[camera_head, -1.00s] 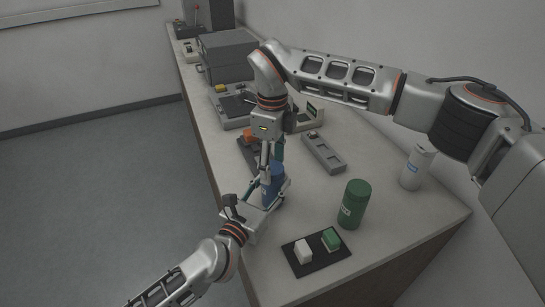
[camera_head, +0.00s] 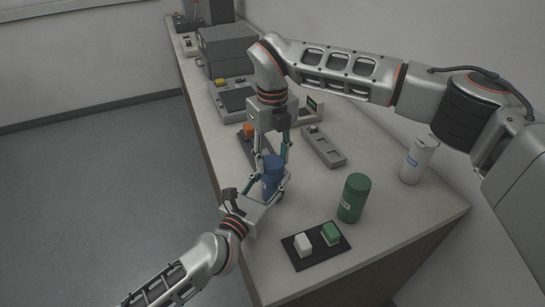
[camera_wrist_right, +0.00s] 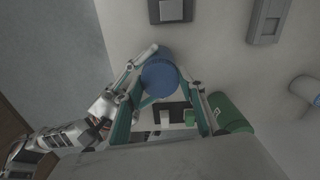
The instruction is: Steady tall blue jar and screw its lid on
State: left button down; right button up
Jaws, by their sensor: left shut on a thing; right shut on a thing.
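The tall blue jar (camera_head: 270,184) stands upright near the bench's front edge, with its blue lid (camera_head: 272,162) on top. My left gripper (camera_head: 268,194) comes in low from the left and is shut around the jar's body. My right gripper (camera_head: 271,158) points down from above and is shut on the lid, one finger on each side. The right wrist view looks down on the round blue lid (camera_wrist_right: 158,78) between the fingers. The seam between lid and jar is hidden, so I cannot tell how tightly the lid sits.
A green jar (camera_head: 353,199) stands right of the blue jar, and a white bottle (camera_head: 417,161) is farther right. A black mat (camera_head: 311,258) with a white and a green block lies in front. A grey device (camera_head: 323,146) and an orange-topped item (camera_head: 249,130) are behind.

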jog(key=shift+m, duration=0.3)
jog(key=o, duration=1.2)
jog(key=shift+r, duration=2.25)
jog(key=shift+r, duration=0.1)
jog(key=shift+c, duration=0.4)
jog(key=shift+r+n, duration=1.65)
jog(key=shift+n, duration=0.15)
